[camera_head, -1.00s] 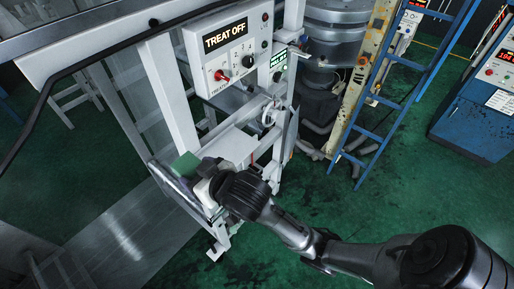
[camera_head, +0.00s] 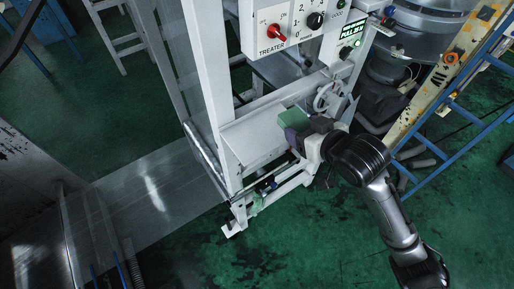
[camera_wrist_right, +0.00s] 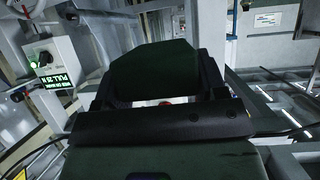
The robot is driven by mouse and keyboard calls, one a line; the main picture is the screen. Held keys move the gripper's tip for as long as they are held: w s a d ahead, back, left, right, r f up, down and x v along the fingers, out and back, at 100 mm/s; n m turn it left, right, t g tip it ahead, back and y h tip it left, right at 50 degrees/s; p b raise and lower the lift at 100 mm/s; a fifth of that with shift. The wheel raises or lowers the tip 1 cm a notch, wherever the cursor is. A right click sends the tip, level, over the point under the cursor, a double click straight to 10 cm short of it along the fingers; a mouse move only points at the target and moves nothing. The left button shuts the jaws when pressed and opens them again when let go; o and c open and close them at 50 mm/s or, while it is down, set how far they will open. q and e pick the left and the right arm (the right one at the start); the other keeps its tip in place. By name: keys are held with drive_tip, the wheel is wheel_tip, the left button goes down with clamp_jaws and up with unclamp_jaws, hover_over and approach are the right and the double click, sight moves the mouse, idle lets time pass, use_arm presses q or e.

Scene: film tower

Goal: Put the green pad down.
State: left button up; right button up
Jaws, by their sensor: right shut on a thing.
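The green pad (camera_head: 290,119) is in my right gripper (camera_head: 310,133), at the white machine frame in the head view. In the right wrist view the pad (camera_wrist_right: 155,68) is a dark green slab between the two black fingers (camera_wrist_right: 158,95). The gripper is shut on it. In the head view the pad is over or against the right part of a white sloped panel (camera_head: 245,127), just left of a handwheel (camera_head: 328,97). I cannot tell whether it touches the panel. My left gripper is not in view.
A white control box (camera_head: 290,25) with a red switch and black knob stands above the panel. A small box with a lit green display (camera_head: 352,36) is at its right. A yellow post and blue ladder (camera_head: 470,85) stand at the right. The green floor (camera_head: 300,245) in front is clear.

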drive_tip(key=shift+w+a+f+n+b, duration=0.15)
drive_tip(key=shift+w+a+f+b, duration=0.1)
drive_tip(key=shift+f, duration=0.15)
drive_tip(key=shift+w+a+f+n+b, duration=0.15)
drive_tip(key=shift+w+f, duration=0.05)
drive_tip(key=shift+f, duration=0.15)
drive_tip(key=p, duration=0.2)
hover_over(258, 145)
drive_tip(key=shift+g+y, duration=0.3)
wheel_tip(258, 145, down, 7)
drive_tip(key=shift+r, duration=0.2)
drive_tip(key=shift+f+p, duration=0.75)
drive_tip(key=shift+f, duration=1.15)
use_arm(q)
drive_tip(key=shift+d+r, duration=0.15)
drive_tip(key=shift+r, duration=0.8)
use_arm(e)
drive_tip(key=shift+f, duration=0.25)
drive_tip(key=shift+f, duration=0.15)
drive_tip(key=o, duration=1.2)
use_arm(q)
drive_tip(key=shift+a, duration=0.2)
